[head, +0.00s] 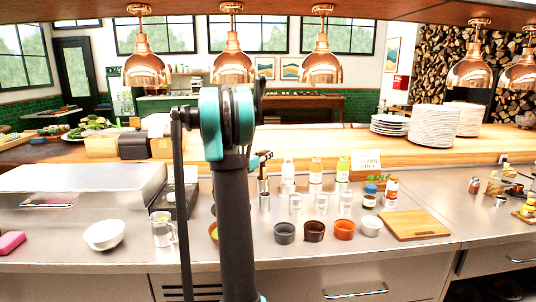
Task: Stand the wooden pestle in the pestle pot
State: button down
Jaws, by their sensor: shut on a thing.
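My arm stands upright in front of the counter and hides much of the middle. A small teal part of my gripper (262,160) shows just right of the arm, above the steel counter. It is shut, and its fingers are mostly hidden. A thin brownish shape below it looks like the wooden pestle (262,179), but its outline is unclear. A narrow metal pot (265,203) stands under this on the counter, partly behind my arm. I cannot tell whether it is the pestle pot or whether the pestle touches it.
Grey (284,233), brown (314,231), orange (344,229) and white bowls (370,224) stand in front of several jars and bottles. A wooden board (414,225) lies to their right. A white bowl (104,235) and a metal jug (162,230) stand left. Plates (433,125) are stacked on the ledge.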

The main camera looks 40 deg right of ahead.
jog(key=c, duration=1.2)
grip_release()
jog(key=v, duration=1.2)
jog(key=shift+s, duration=0.1)
